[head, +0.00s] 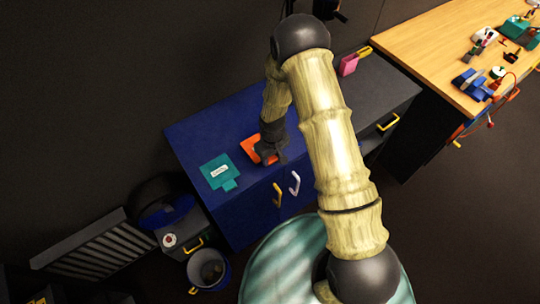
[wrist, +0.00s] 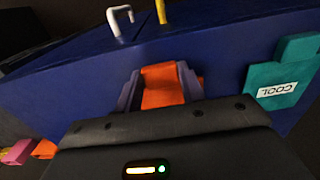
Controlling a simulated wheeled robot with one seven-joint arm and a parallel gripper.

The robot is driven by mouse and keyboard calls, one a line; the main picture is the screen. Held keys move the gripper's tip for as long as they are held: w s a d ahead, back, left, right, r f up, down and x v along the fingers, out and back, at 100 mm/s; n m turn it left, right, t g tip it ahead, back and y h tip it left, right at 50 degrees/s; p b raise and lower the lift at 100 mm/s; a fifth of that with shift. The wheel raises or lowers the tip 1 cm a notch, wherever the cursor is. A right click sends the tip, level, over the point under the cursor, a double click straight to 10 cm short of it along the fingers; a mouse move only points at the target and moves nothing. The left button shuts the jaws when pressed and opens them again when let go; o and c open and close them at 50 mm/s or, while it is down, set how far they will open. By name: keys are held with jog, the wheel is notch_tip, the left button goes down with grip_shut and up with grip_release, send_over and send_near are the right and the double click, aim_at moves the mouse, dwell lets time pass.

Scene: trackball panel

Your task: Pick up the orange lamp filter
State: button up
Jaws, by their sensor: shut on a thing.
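The orange lamp filter (head: 251,149) lies at the top of the blue cabinet (head: 190,132), partly hidden by my arm in the head view. In the wrist view the orange filter (wrist: 162,86) shows between the two fingers of my gripper (wrist: 160,83). My gripper is shut on it, and the filter also shows a little past the right finger. In the head view my gripper (head: 266,155) points down at the filter. I cannot tell whether the filter is clear of the cabinet top.
A teal filter (head: 216,168) labelled COOL lies just left of the orange one, close to my gripper. A pink thing (head: 348,65) lies on the dark counter at the back. A wooden table (head: 440,45) with several small things stands at the right. The cabinet front has white and yellow handles.

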notch_tip(320, 180, up, 10)
jog(key=b, duration=0.2)
jog(key=shift+f, duration=0.25)
jog(key=shift+f, duration=0.1)
dwell(0.4)
